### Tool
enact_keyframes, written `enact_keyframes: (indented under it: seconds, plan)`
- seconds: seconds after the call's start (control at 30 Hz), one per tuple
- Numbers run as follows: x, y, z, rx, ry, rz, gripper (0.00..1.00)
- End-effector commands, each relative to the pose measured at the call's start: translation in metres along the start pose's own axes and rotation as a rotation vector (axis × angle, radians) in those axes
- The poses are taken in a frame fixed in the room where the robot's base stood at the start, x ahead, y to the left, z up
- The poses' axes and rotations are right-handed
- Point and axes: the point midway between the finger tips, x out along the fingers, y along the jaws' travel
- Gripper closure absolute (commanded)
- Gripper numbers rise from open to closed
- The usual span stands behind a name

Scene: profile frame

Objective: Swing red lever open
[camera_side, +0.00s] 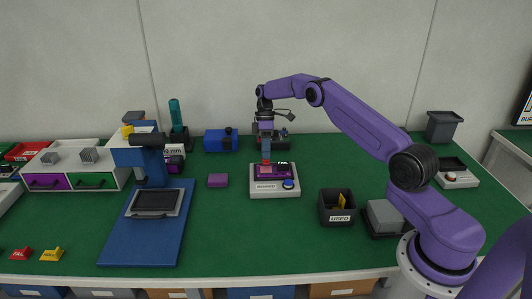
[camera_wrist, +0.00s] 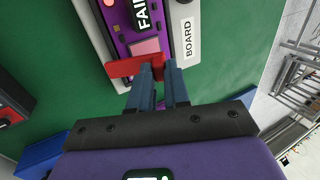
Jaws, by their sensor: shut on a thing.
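The red lever (camera_wrist: 122,69) is a flat red bar lying across the purple circuit board (camera_wrist: 122,38) in the wrist view. My gripper (camera_wrist: 156,76) has its blue fingers closed on the right end of the lever. In the side view, my gripper (camera_side: 266,152) points down over the pale test fixture (camera_side: 260,195), which carries the purple board and a blue button (camera_side: 288,184). In the side view the lever is mostly hidden behind the fingers.
A small purple block (camera_side: 218,181) lies left of the fixture. A dark bin labelled USED (camera_side: 337,208) stands to its right. A blue press (camera_side: 150,165) on a blue base is further left. A blue box (camera_side: 221,141) stands behind.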

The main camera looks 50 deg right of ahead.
Motion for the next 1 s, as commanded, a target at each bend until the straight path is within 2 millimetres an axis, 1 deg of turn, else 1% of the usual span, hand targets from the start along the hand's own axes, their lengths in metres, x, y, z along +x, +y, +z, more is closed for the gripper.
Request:
enact_keyframes:
  seconds: [0.37,0.4,0.43,0.47,0.77,0.87,1.0]
  plan:
    - [-0.001,0.001,0.0,0.001,0.007,-0.006,1.0]
    - [-0.001,0.001,0.0,0.001,0.007,-0.006,0.71]
    - [-0.001,0.001,0.0,0.001,0.006,-0.006,0.61]
    - [-0.001,0.001,0.0,0.001,0.006,-0.006,0.57]
    - [-0.002,0.0,0.0,0.0,0.004,-0.006,0.57]
    - [-0.007,0.001,0.0,0.0,0.005,-0.005,0.57]
    - [-0.023,0.001,0.0,0.0,0.006,-0.003,0.57]
